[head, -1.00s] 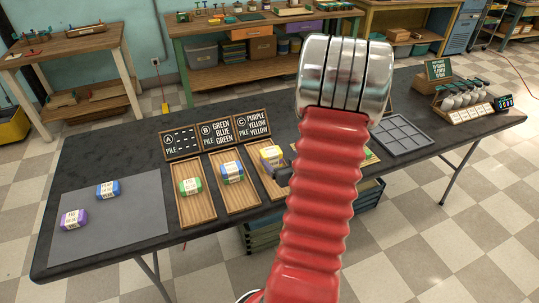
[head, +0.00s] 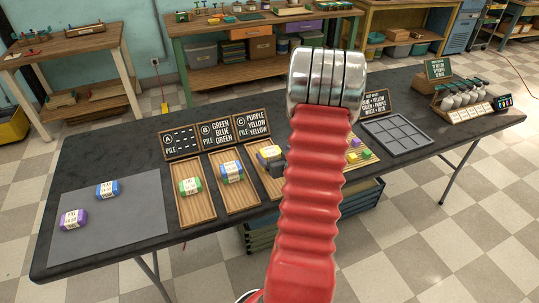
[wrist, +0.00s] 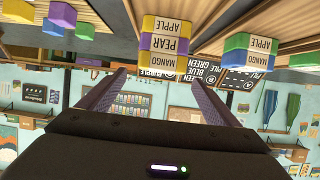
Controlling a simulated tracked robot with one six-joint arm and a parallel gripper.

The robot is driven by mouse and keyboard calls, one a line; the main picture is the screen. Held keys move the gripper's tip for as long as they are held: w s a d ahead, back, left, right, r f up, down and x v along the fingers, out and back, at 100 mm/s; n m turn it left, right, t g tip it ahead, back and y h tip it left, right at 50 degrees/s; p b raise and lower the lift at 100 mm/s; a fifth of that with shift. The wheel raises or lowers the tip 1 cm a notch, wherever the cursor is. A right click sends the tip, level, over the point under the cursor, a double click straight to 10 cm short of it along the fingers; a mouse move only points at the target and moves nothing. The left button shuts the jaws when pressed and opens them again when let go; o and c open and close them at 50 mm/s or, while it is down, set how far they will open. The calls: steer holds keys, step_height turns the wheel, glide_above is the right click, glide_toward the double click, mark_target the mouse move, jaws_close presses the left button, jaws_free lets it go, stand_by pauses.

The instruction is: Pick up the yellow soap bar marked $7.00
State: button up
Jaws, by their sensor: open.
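In the head view a stack in the pile C tray shows a yellow soap bar (head: 268,153), partly hidden by my gripper (head: 277,164). The wrist view is upside down. There the stack has a yellow MANGO bar (wrist: 163,62), a purple PEAR bar (wrist: 165,44) and a yellow APPLE bar (wrist: 165,24). The MANGO bar is the true top. My gripper (wrist: 159,75) is open, and the stack shows in the gap past its fingertips. I cannot tell whether the fingers touch it. No price is readable on these bars.
A blue and green stack (head: 232,172) stands in the pile B tray and a green-ended bar (head: 190,186) in pile A. Pile signs (head: 218,132) stand behind. A grey mat (head: 130,222) at left holds purple and blue bars. A grey grid tray (head: 398,134) lies right.

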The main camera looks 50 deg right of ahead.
mark_target(269, 149)
steer(key=shift+x, duration=0.9)
steer(key=shift+x, duration=2.6)
steer(key=shift+a, duration=0.15)
steer(key=shift+c, duration=0.6)
steer(key=c, duration=1.1)
